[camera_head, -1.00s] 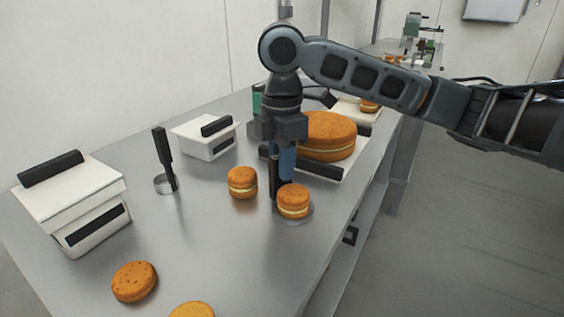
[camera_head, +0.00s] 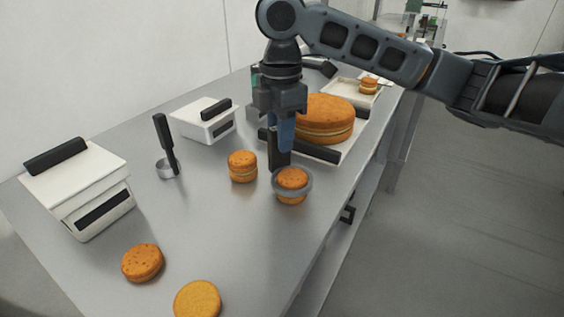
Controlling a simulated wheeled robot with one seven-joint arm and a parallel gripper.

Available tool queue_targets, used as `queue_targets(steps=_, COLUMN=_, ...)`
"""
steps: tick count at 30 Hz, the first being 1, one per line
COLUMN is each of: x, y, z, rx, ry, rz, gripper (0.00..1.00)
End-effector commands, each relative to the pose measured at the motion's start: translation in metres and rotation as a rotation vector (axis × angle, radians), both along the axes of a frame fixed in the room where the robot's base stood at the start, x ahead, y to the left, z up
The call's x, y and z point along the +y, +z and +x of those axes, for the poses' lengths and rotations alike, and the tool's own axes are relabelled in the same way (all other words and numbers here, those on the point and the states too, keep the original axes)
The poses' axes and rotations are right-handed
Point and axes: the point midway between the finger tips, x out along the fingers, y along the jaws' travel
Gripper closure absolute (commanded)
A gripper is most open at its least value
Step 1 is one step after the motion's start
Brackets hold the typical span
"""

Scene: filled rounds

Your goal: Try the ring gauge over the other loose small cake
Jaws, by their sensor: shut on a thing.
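My gripper (camera_head: 280,137) is shut on the dark upright handle of a grey ring gauge (camera_head: 308,184). The ring is around the upper part of a small filled cake (camera_head: 291,176), level and above the table top; whether it touches the cake's side I cannot tell. The cake stands upright near the table's front edge. Another small filled cake (camera_head: 242,167) stands just left of it, apart from the ring. A second ring tool (camera_head: 167,168) with a black handle rests on the table further left.
A large filled cake (camera_head: 325,112) sits on a white tray (camera_head: 357,138) behind my gripper. A far tray (camera_head: 345,88) holds a small cake (camera_head: 369,85). Two white boxes (camera_head: 80,185) (camera_head: 205,125) stand left and back. Two cake rounds (camera_head: 143,262) (camera_head: 197,299) lie at front left.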

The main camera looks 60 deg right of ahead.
Motion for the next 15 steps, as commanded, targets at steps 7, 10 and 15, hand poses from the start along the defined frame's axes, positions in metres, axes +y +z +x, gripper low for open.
queue_targets(steps=7, x=0.0, y=0.014, z=0.0, rx=0.0, ry=0.0, rz=0.0, gripper=1.0)
queue_targets(steps=10, x=0.0, y=0.018, z=0.0, rx=0.0, ry=0.0, rz=-0.001, gripper=1.0)
queue_targets(steps=15, x=0.0, y=0.026, z=0.0, rx=0.0, ry=0.0, rz=-0.001, gripper=1.0)
